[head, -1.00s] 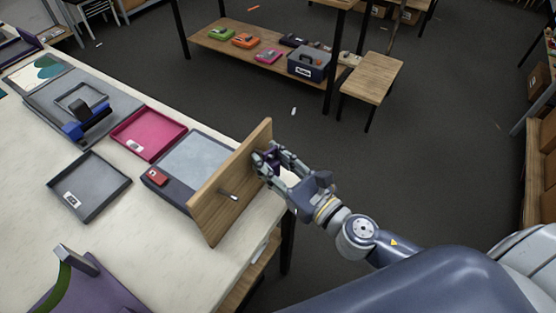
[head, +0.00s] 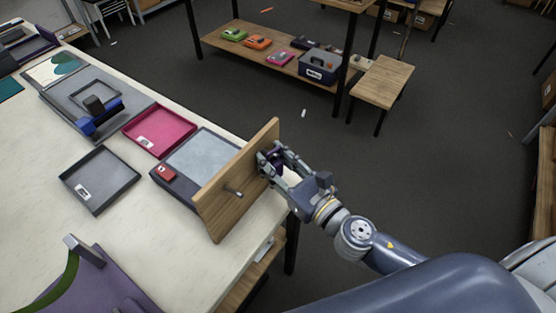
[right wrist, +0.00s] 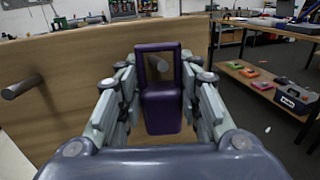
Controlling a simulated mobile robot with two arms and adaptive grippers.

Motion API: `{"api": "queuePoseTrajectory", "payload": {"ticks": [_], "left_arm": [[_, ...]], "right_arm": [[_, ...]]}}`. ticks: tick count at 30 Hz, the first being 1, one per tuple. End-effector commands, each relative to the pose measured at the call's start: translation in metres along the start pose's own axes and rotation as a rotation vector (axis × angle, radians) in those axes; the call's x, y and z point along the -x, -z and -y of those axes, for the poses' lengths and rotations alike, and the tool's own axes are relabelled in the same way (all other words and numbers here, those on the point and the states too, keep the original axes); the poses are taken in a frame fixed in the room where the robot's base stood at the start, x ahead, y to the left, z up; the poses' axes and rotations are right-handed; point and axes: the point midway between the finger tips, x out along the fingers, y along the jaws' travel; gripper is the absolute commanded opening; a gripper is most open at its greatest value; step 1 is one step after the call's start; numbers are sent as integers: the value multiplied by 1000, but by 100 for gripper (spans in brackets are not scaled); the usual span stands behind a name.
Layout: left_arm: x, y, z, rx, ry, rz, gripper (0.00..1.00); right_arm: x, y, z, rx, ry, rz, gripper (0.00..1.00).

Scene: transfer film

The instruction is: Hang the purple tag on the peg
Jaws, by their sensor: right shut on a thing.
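The purple tag (right wrist: 163,107) is dark, with a rectangular loop at its top, and stands upright between the fingers of my right gripper (right wrist: 163,110). In the head view the tag (head: 278,166) is mostly hidden by the fingers. My right gripper (head: 275,164) is shut on it at the right end of an upright wooden board (head: 218,207). The peg (head: 233,191) is a short metal rod sticking out of the board. In the right wrist view the peg (right wrist: 22,86) is left of the tag, apart from it. My left gripper is out of view.
The board stands at the right edge of a pale table (head: 150,235). A grey tray (head: 99,180), a pink tray (head: 160,131) and a red item (head: 165,172) lie left of it. A wooden stool (head: 380,80) stands beyond; open floor is to the right.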

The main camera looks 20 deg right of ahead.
Motion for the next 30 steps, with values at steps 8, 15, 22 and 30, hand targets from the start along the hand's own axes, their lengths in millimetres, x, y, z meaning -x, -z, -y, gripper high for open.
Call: {"api": "queuePoseTrajectory", "payload": {"ticks": [8,15,22,30], "left_arm": [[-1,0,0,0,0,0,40],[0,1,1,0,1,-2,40],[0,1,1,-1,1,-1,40],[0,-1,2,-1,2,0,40]], "right_arm": [[0,6,-1,-2,-2,-10,57],[0,4,0,-1,0,-7,57],[0,3,0,0,1,-5,57],[11,3,0,-2,0,-5,57]]}}
